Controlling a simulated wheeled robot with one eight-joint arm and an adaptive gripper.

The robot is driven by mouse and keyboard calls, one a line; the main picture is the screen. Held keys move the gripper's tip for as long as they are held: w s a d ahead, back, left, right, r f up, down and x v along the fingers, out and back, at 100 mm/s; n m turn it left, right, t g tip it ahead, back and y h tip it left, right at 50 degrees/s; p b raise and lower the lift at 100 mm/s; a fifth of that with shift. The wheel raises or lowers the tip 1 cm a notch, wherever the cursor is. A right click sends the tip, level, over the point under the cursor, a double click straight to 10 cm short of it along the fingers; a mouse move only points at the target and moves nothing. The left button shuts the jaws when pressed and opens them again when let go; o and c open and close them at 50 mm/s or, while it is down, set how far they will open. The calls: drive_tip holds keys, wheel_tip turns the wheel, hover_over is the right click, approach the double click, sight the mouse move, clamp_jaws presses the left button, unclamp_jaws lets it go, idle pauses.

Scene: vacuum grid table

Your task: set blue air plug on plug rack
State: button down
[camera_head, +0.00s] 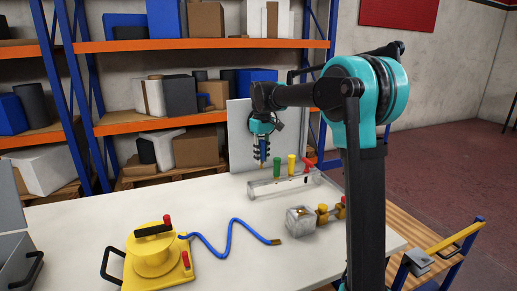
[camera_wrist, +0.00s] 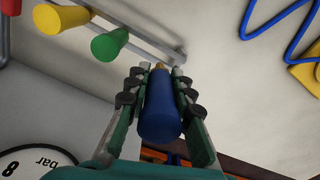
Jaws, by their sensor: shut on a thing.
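The blue air plug (camera_head: 263,151) is held upright between the fingers of my gripper (camera_head: 261,158), with its brass tip pointing down. In the wrist view the blue plug (camera_wrist: 160,112) lies lengthwise between both fingers of my gripper (camera_wrist: 160,72). The plug rack (camera_head: 262,188) is a clear low bar on the white table. It holds a green plug (camera_head: 276,168), a yellow plug (camera_head: 291,164) and a red plug (camera_head: 308,168). The blue plug is above the rack's left end, beside the green plug; the exact gap to the rack is unclear.
A grey upright panel (camera_head: 238,132) stands close behind the rack. On the white table (camera_head: 85,222) lie a yellow vacuum device (camera_head: 155,258), a blue hose (camera_head: 215,247) and a metal block (camera_head: 300,220) with brass fittings. A gauge face (camera_wrist: 35,162) shows in the wrist view.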

sight(261, 168)
drive_tip(key=shift+w+a+f, duration=0.15)
drive_tip(key=shift+a+f, duration=0.05)
drive_tip(key=shift+a, duration=0.05)
drive_tip(key=shift+f, duration=0.15)
drive_tip(key=shift+f, duration=1.85)
drive_tip(key=shift+f, duration=2.15)
idle(0.3)
drive_tip(key=c, duration=1.3)
unclamp_jaws()
drive_tip(key=shift+o, duration=0.2)
